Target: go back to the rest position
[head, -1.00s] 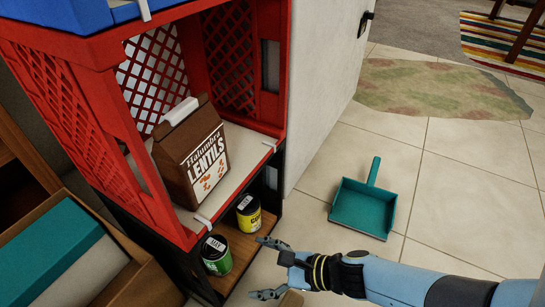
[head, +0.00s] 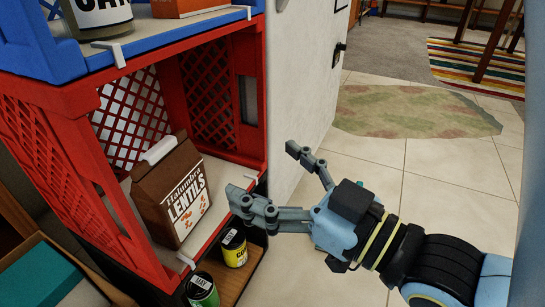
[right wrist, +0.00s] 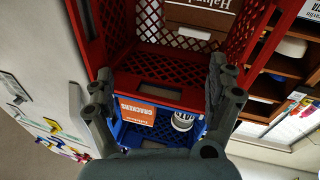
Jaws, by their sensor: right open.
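My right gripper (head: 264,174) is open and empty, in front of the right edge of the red crate (head: 75,88). One finger is near the crate's front lip and the other is farther right, over the floor. In the right wrist view, the gripper's (right wrist: 160,82) two fingers stand wide apart with the red crate (right wrist: 165,92) beyond them and nothing between them. My left gripper is not in view.
A brown lentils bag (head: 172,192) stands in the red crate. The blue crate (head: 160,42) above holds a can (head: 98,14) and an orange box (head: 185,5). Green (head: 202,291) and yellow (head: 233,247) cans stand below. Floor (head: 375,165) at right is clear.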

